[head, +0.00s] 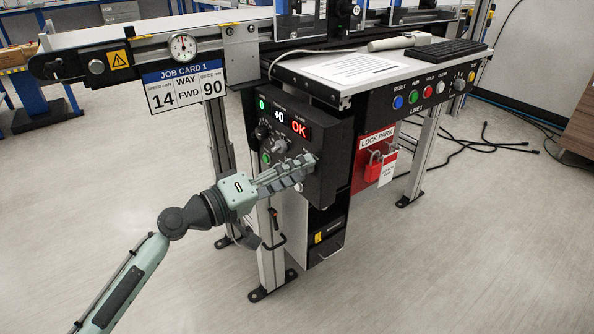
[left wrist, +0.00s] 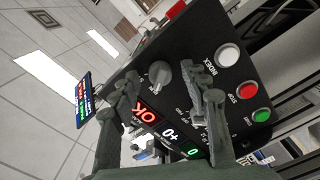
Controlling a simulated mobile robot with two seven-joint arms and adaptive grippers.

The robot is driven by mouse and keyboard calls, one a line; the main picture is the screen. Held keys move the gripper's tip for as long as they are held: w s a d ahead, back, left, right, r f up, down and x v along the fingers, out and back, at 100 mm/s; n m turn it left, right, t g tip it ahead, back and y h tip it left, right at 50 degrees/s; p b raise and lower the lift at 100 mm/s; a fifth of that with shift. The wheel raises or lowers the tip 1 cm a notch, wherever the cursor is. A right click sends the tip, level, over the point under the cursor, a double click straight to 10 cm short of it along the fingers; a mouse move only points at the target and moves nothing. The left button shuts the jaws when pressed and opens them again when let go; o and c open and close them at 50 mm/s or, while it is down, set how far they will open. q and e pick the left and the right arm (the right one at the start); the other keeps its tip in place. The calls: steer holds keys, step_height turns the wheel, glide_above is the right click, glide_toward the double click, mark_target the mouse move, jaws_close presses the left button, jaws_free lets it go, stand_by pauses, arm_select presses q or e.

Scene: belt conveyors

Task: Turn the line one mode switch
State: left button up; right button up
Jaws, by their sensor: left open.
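The LINE 1 panel (head: 424,91) runs along the white-topped desk's edge, with a row of coloured buttons and a grey rotary switch (head: 459,84) at its right end; its label is too small to read. A black control box (head: 283,117) below the desk has displays reading +0 and OK. My left gripper (head: 304,168) is open in front of its lower right part, hiding some controls. In the left wrist view, a grey knob (left wrist: 160,73) on the box shows between the open fingers; I cannot tell whether they touch it. My right gripper is not in view.
A job card (head: 186,86) reads 14, FWD and 90 under the conveyor. A red lock park board (head: 374,158) with padlocks hangs right of the box. A keyboard (head: 441,53) and a paper sheet (head: 357,70) lie on the desk. The floor in front is clear.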

arm_select(q)
steer(key=v, duration=1.1)
steer(key=shift+s+a, duration=0.2)
steer(key=shift+a, duration=0.05)
